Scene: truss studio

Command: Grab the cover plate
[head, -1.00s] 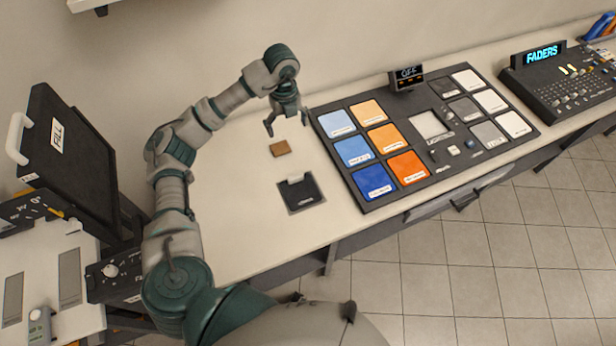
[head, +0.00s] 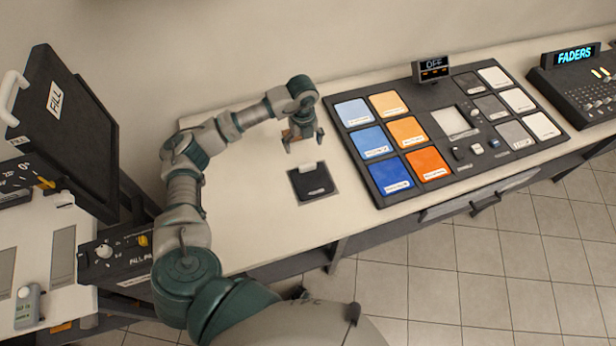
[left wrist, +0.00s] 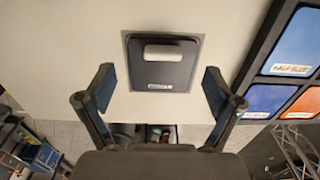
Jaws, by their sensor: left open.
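The cover plate (head: 312,187) is a dark, nearly square plate with a white bar handle, lying flat on the pale bench top. In the left wrist view the plate (left wrist: 158,74) is ahead, between and beyond the fingers, with its white handle across the upper part and a label along its lower edge. My left gripper (head: 304,144) is open, just behind the plate in the head view; its spread fingers (left wrist: 160,88) hold nothing and appear apart from the plate. My right gripper is not in view.
A brown block (head: 288,132) is partly hidden behind my left gripper. A dark panel of coloured pads (head: 372,187) lies right of the plate, with a small OFF display (head: 432,68) behind it. The FADERS console (head: 580,95) is farther right. Bare bench (head: 250,220) lies left.

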